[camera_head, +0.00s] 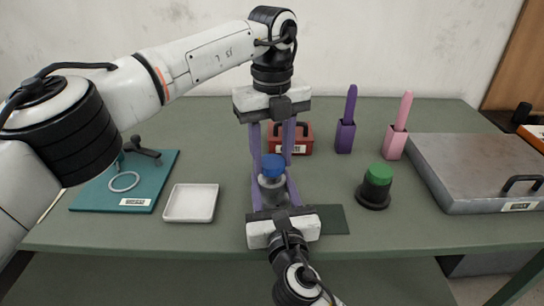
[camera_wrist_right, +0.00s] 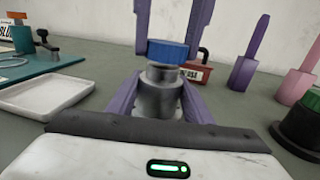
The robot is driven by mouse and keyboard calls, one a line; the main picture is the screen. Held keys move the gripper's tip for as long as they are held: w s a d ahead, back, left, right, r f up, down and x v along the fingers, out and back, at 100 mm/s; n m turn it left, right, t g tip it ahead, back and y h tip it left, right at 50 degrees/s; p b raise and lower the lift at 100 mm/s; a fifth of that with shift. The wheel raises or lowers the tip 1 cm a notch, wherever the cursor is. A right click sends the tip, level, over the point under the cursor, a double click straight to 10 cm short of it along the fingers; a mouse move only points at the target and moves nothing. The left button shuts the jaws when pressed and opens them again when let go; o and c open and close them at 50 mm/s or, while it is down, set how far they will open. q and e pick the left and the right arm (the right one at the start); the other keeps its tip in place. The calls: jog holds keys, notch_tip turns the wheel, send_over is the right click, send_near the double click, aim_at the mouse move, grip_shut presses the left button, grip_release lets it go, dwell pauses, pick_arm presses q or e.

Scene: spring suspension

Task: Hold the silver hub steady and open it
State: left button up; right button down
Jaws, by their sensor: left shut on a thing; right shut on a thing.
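The silver hub (camera_head: 271,186) stands upright near the table's middle with a blue cap (camera_head: 273,166) on top; both also show in the right wrist view, the hub (camera_wrist_right: 160,92) below the cap (camera_wrist_right: 168,51). My left gripper (camera_head: 272,158) points straight down from above, its purple fingers shut on the blue cap. My right gripper (camera_head: 272,190) reaches in from the front, low down, its purple fingers shut on the hub's silver body. The hub's base is partly hidden by the right gripper.
A white tray (camera_head: 191,216) and a teal board (camera_head: 98,205) lie left. A red box (camera_head: 297,139) stands behind the hub. Right are a green-topped black piece (camera_head: 377,184), purple (camera_head: 345,138) and pink (camera_head: 395,143) holders, and a grey metal case (camera_head: 470,165). A dark mat (camera_head: 335,220) lies beside the hub.

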aim_at(272, 161)
pick_arm(q)
jog(key=shift+r, duration=2)
pick_arm(e)
jog(key=c, duration=0.8)
grip_release()
